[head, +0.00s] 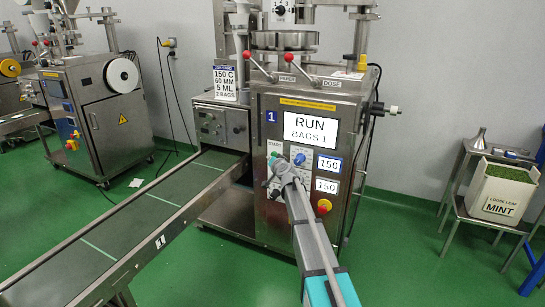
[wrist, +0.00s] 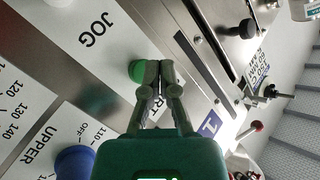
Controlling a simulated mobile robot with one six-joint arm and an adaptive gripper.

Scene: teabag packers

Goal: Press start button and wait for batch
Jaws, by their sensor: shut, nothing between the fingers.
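The teabag packer (head: 262,215) stands in the middle of the head view. Its screen (head: 310,129) reads "RUN BAGS 1". Two small displays below it both read 150. My gripper (head: 275,167) is at the panel just below the START label, largely hiding the button there. In the wrist view, the green start button (wrist: 136,71) shows beside the closed fingertips of my gripper (wrist: 159,68). The fingertips partly cover it and the START label; I cannot tell whether they touch it. The job card (head: 225,82) reads 150 C, 60 MM, 5 ML, 2 BAGS.
A blue knob (head: 298,159) sits close to my gripper, and a red stop button (head: 323,206) is lower right. The conveyor (head: 150,215) runs left with no bags visible on it. A mint box (head: 499,193) stands on a side stand. Green floor is open between them.

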